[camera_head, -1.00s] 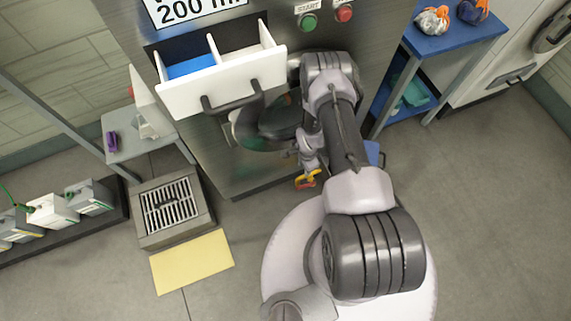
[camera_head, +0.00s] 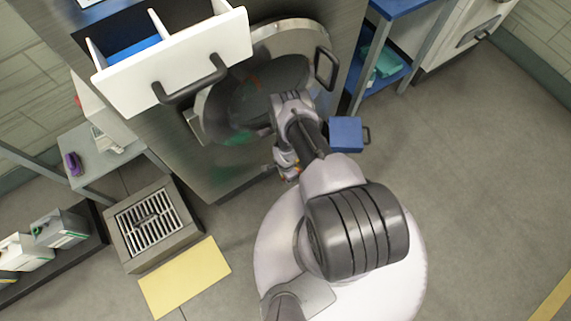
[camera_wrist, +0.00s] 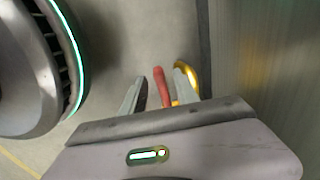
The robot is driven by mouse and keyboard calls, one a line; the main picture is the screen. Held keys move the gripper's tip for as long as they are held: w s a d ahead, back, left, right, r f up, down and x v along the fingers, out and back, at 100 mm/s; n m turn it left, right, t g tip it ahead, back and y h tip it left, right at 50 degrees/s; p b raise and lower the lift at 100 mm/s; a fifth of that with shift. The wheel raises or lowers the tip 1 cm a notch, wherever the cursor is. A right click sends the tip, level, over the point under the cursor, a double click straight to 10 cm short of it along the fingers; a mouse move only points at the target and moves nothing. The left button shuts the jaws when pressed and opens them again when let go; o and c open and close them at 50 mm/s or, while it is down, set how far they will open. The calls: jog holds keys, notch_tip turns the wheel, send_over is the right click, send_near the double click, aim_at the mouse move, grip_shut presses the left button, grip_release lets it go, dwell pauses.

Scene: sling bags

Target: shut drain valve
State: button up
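The drain valve shows in the wrist view as a red lever (camera_wrist: 161,86) beside a yellow curved part (camera_wrist: 187,80). My gripper (camera_wrist: 161,73) is open around the red lever, with one finger on each side. There is a gap between the left finger and the lever. The right finger is close to the yellow part, and I cannot tell if they touch. In the head view my gripper (camera_head: 287,162) is low at the front of the steel machine (camera_head: 232,183), and the valve is mostly hidden there.
A white drawer (camera_head: 185,50) stands open above the round machine door (camera_head: 218,104). A blue box (camera_head: 346,134) is right of my arm. A floor drain (camera_head: 151,222), a yellow mat (camera_head: 186,276) and a grey side table (camera_head: 96,156) are left. The floor at right is clear.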

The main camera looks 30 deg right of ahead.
jog(key=shift+f, duration=0.7)
grip_shut()
dwell(1.0)
